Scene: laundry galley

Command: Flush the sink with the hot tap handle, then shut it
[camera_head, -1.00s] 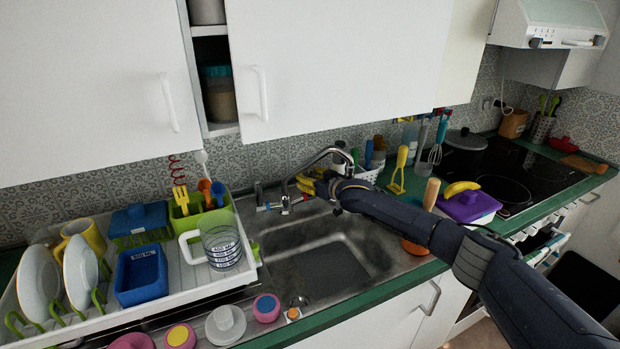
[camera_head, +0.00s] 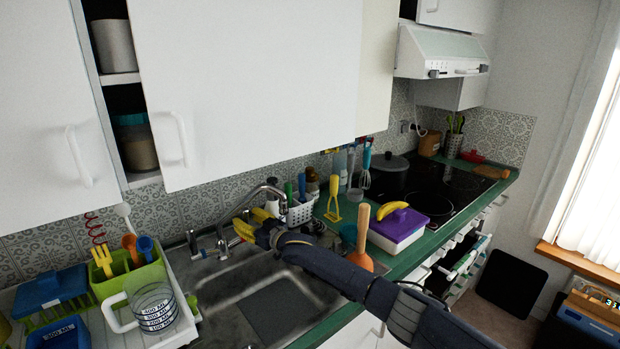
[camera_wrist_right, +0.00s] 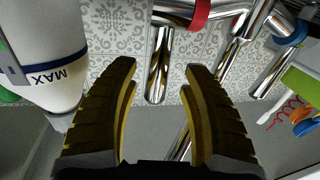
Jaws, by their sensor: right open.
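The chrome tap (camera_head: 222,245) stands behind the steel sink (camera_head: 213,292), its curved spout rising in front of the wall. My right gripper (camera_head: 243,228), with yellow-lined fingers, is beside the tap on its right. In the right wrist view the gripper (camera_wrist_right: 160,82) is open and empty. A chrome lever (camera_wrist_right: 160,65) shows ahead, between and beyond the fingertips, near the red ring (camera_wrist_right: 200,13) that marks the hot side. A blue ring (camera_wrist_right: 291,30) is farther right. I cannot tell whether a finger touches the lever. Water flow is not visible. My left gripper is out of view.
A white bottle (camera_wrist_right: 38,45) marked MAX is close to the gripper's left finger in the wrist view. A drying rack with a measuring cup (camera_head: 153,308) stands left of the sink. A plunger (camera_head: 361,252) and a purple-lidded box (camera_head: 399,228) are at right.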

